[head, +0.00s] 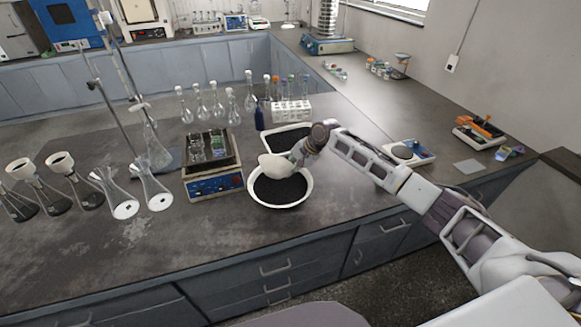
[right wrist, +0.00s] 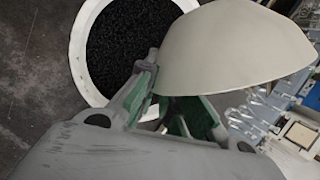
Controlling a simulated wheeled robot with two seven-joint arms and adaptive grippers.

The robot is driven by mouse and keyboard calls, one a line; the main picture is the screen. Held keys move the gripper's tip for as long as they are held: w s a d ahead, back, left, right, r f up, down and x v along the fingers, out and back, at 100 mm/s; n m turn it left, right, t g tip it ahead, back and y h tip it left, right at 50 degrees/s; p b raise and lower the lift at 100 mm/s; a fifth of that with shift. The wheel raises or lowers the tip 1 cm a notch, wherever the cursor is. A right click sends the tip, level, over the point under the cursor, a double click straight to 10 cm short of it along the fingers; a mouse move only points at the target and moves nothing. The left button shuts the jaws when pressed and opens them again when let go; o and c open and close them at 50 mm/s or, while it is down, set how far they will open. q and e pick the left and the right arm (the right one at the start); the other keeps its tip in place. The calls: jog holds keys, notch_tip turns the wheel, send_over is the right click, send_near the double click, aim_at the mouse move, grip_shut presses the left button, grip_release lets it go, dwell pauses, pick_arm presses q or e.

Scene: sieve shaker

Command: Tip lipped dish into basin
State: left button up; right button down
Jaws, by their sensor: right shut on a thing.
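My right gripper (head: 296,155) is shut on the pale lipped dish (head: 275,166) and holds it tilted above the far side of the basin. The white round basin (head: 281,204) stands on the bench near its front edge and holds black granules. In the right wrist view the dish (right wrist: 235,48) shows its smooth outer side, so its inside is hidden. The green-padded fingers (right wrist: 172,100) are at the dish's edge there. The basin's rim (right wrist: 82,72) and dark contents show beside and below the dish. My left gripper is not in view.
A white tray (head: 269,149) with dark granules lies just behind the basin. A blue-fronted shaker (head: 216,185) stands to its left. Several flasks (head: 155,190) stand farther left. A test tube rack (head: 291,112) is behind. The bench front left is clear.

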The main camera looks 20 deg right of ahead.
jog(key=shift+w+g+y+p, duration=0.2)
jog(key=shift+g+y+p, duration=0.1)
jog(key=shift+g+p, duration=0.15)
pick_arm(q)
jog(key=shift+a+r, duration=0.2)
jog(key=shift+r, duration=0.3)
pick_arm(e)
jog(key=shift+w+d+f+m+g+y, duration=0.2)
jog(key=shift+f+m+g+y, duration=0.15)
jog(key=shift+g, duration=0.2)
pick_arm(q)
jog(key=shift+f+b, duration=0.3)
jog(key=shift+b, duration=0.1)
pick_arm(e)
jog(key=shift+w+d+f+g+y, duration=0.1)
jog(key=shift+g+y, duration=0.15)
jog(key=shift+g, duration=0.05)
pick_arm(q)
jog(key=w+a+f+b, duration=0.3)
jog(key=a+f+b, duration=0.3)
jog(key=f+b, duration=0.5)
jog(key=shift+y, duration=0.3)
pick_arm(e)
jog(key=m+g+y, duration=0.1)
jog(key=w+d+g+y, duration=0.1)
jog(key=g, duration=0.1)
jog(key=shift+w+f+m, duration=0.15)
jog(key=shift+f+m, duration=0.05)
jog(key=shift+m, duration=0.15)
